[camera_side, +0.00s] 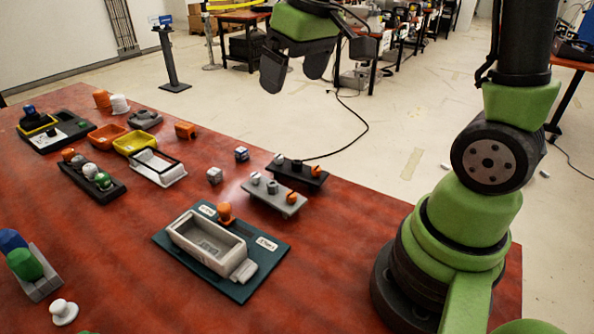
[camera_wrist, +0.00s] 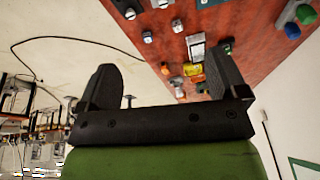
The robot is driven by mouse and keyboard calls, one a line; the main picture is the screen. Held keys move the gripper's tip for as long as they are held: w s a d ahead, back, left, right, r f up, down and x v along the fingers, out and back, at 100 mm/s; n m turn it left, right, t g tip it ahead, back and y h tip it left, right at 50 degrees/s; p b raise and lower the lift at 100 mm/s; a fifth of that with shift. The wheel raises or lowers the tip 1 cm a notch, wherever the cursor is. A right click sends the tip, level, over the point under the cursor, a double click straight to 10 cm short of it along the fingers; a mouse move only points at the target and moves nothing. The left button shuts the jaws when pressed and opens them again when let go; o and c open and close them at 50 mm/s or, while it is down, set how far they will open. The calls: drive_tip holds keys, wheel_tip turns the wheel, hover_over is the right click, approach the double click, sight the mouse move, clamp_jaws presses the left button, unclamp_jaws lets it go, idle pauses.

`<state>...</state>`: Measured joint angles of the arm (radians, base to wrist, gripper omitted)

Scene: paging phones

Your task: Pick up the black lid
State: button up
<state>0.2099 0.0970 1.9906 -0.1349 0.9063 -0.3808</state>
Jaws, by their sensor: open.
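My gripper (camera_side: 296,72) hangs open and empty at the top of the side view, high above the far side of the table. In the wrist view my gripper (camera_wrist: 160,75) shows two dark fingers spread wide with nothing between them. In the side view a thin black rectangular frame (camera_side: 170,156) lies on a white open tray (camera_side: 160,178) left of centre. This may be the black lid; I cannot tell for certain. The white tray also seems to show, small, in the wrist view (camera_wrist: 196,43). My gripper is well apart from it.
Orange (camera_side: 106,136) and yellow (camera_side: 135,142) bins stand behind the white tray. A black tray with several round pieces (camera_side: 92,196) is left of it. A grey box on a teal board (camera_side: 208,274) and peg blocks (camera_side: 274,198) lie nearer. The table's front middle is bare.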

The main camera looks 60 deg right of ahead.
drive_tip(key=w+d+f+g, duration=0.1)
drive_tip(key=d+f, duration=0.1)
drive_tip(key=f, duration=0.2)
drive_tip(key=w+d+f+n+g, duration=0.1)
drive_tip(key=w+d+f, duration=0.1)
drive_tip(key=f, duration=0.3)
drive_tip(key=w+d+f+n+g, duration=0.1)
drive_tip(key=w+d+f, duration=0.1)
drive_tip(key=d+f, duration=0.2)
drive_tip(key=shift+w+d+f, duration=0.1)
drive_tip(key=shift+w+f, duration=0.05)
drive_tip(key=shift+f, duration=0.2)
hover_over(297, 162)
wheel_tip(297, 162, down, 4)
drive_tip(key=shift+w+f, duration=0.1)
drive_tip(key=shift+f, duration=0.15)
wheel_tip(297, 162, down, 6)
drive_tip(key=shift+r, duration=0.1)
drive_tip(key=c, duration=1.1)
